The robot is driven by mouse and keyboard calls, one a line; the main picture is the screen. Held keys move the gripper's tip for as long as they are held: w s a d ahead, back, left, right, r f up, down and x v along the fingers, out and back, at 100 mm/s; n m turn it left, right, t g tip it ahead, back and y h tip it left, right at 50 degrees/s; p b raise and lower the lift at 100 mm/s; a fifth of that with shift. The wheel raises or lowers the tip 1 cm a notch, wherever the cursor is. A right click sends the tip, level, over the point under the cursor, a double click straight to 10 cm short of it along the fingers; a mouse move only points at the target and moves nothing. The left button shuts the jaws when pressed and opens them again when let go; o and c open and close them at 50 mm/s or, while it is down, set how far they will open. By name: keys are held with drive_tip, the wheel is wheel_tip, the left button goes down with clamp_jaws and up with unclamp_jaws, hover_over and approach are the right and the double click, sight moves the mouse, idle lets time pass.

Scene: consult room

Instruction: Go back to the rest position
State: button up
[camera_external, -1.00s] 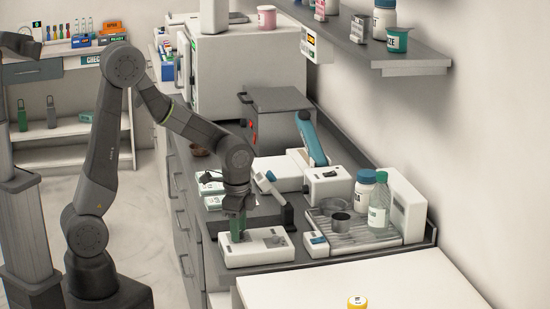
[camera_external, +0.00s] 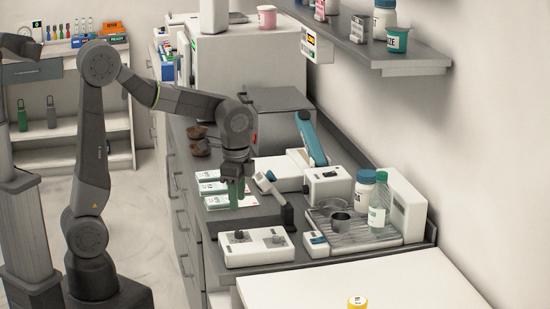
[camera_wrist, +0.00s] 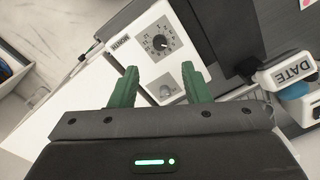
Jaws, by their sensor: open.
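My gripper (camera_external: 236,192) hangs above the counter, pointing down, with its green fingers apart and nothing between them. It is above and a little behind a white device with knobs (camera_external: 258,248) that sits at the counter's near end. In the wrist view, the green fingers (camera_wrist: 158,88) stand apart, with the white device's dial face (camera_wrist: 155,42) beyond them. My gripper does not appear to touch the device.
Several white packs (camera_external: 232,201) lie on the counter beside my gripper. A black-and-white tool on a stand (camera_external: 272,190), a white box with a knob (camera_external: 327,185) and a tray with bottles (camera_external: 350,232) stand to the right. A wall shelf (camera_external: 415,62) juts out above.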

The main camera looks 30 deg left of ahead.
sight(239, 232)
wheel_tip(239, 232, down, 10)
drive_tip(key=shift+w+a+r, duration=0.1)
drive_tip(key=shift+w, duration=0.05)
drive_tip(key=shift+r+n, duration=0.15)
drive_tip(key=shift+n, duration=0.35)
drive_tip(key=n, duration=0.3)
drive_tip(key=shift+n+p, duration=0.3)
drive_tip(key=n, duration=0.5)
drive_tip(key=shift+n, duration=0.3)
drive_tip(key=n+p, duration=0.1)
drive_tip(key=n, duration=0.3)
drive_tip(key=shift+n, duration=0.3)
drive_tip(key=n, duration=0.5)
drive_tip(key=shift+w+g+p, duration=0.1)
drive_tip(key=shift+g+p, duration=0.2)
drive_tip(key=shift+p, duration=0.05)
